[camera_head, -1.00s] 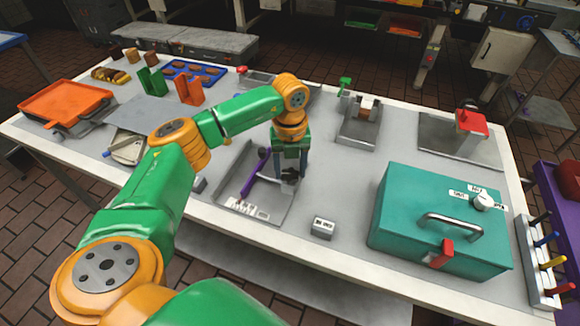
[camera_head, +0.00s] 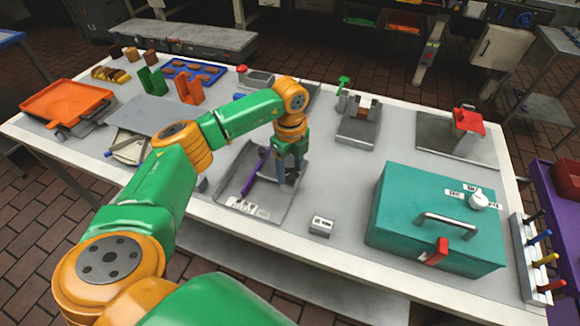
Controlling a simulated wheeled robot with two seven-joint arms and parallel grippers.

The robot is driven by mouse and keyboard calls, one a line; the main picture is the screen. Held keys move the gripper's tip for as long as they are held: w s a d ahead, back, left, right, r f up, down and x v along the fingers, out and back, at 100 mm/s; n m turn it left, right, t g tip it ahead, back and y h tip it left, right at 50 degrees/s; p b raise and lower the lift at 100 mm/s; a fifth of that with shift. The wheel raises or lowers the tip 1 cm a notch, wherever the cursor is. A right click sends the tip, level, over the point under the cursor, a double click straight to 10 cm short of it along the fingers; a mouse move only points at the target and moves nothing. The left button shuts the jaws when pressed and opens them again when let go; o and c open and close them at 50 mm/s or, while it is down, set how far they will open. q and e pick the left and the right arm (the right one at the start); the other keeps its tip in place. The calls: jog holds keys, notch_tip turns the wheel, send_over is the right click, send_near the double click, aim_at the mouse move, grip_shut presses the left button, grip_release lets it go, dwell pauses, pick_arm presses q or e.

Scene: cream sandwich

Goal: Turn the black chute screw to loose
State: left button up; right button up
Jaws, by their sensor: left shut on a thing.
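The grey chute tray (camera_head: 262,208) with a purple bar (camera_head: 256,172) and white labels at its front lies at the middle of the table. My left gripper (camera_head: 290,174) points down over the tray's right side, just right of the purple bar. It is shut on the small black chute screw (camera_head: 291,181), which is mostly hidden by the fingers. The screw's exact angle is too small to tell. My right gripper is not in view.
A teal box (camera_head: 400,215) with a handle and white knob stands at right. A small labelled block (camera_head: 321,226) sits in front of it to the left. An orange tray (camera_head: 66,101) is at far left.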

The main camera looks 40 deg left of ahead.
aim_at(290, 174)
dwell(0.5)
pick_arm(q)
jog(key=o, duration=1.4)
jog(key=shift+c, duration=0.2)
notch_tip(290, 174, up, 6)
jog(key=shift+r+b, duration=0.25)
jog(key=shift+b, duration=0.7)
jog(key=shift+r, duration=0.3)
